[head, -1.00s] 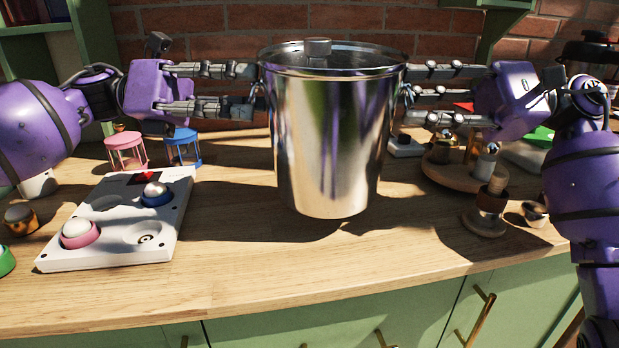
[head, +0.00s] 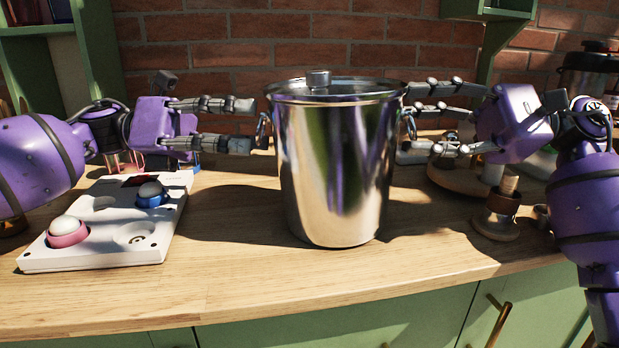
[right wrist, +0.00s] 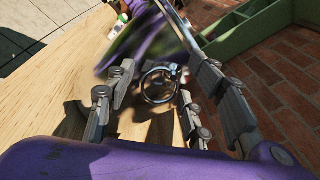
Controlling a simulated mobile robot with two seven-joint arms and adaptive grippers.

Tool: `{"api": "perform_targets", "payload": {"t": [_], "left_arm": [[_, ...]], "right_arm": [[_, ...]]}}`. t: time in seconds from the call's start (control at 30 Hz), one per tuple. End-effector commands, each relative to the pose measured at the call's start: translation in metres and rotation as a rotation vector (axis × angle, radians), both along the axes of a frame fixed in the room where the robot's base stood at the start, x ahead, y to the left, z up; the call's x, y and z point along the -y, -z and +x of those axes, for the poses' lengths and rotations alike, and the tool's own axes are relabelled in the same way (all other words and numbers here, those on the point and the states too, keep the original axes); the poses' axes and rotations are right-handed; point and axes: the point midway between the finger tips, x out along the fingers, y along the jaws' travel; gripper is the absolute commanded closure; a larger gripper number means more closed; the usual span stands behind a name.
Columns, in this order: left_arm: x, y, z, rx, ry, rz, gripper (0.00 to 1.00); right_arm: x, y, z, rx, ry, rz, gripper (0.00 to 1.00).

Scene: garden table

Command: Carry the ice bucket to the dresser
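The ice bucket (head: 335,170) is a shiny steel pail with a lid and knob. It stands upright, its base appearing to rest on the dresser's wooden top (head: 240,275). Ring handles hang on its left side (head: 262,131) and right side (head: 408,126). My left gripper (head: 252,125) is open at the left ring, fingers spread above and below it. My right gripper (head: 412,130) is open at the right ring. In the right wrist view, that ring (right wrist: 146,92) lies between the spread fingers of my right gripper (right wrist: 155,85), with gaps visible.
A white board (head: 100,252) with pink and blue knobs lies left of the bucket. A wooden post piece (head: 496,225) and a round wooden stand (head: 455,178) are at the right. A brick wall (head: 300,40) rises behind. The front strip of the top is clear.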

Motion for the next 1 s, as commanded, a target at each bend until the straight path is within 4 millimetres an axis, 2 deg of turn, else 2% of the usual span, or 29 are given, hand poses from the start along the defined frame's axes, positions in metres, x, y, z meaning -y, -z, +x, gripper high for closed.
{"api": "perform_targets", "payload": {"t": [0.03,0.27,0.37,0.8,1.0], "left_arm": [[0.0,0.006,0.001,-0.003,0.001,0.0,0.5],[0.0,0.006,0.001,-0.002,0.002,-0.002,0.5],[-0.006,0.006,0.002,-0.001,0.0,-0.003,0.5],[-0.07,0.001,0.001,0.006,-0.001,-0.006,0.5],[-0.083,0.0,0.0,0.007,0.0,-0.006,0.5]], "right_arm": [[-0.005,0.031,0.007,-0.062,-0.009,0.005,0.51],[-0.005,0.032,0.007,-0.063,-0.009,0.004,0.51],[-0.005,0.033,0.007,-0.063,-0.009,0.004,0.51],[-0.005,0.033,0.008,-0.063,-0.009,0.003,0.51],[-0.003,0.033,0.007,-0.061,-0.008,0.002,0.51]]}}
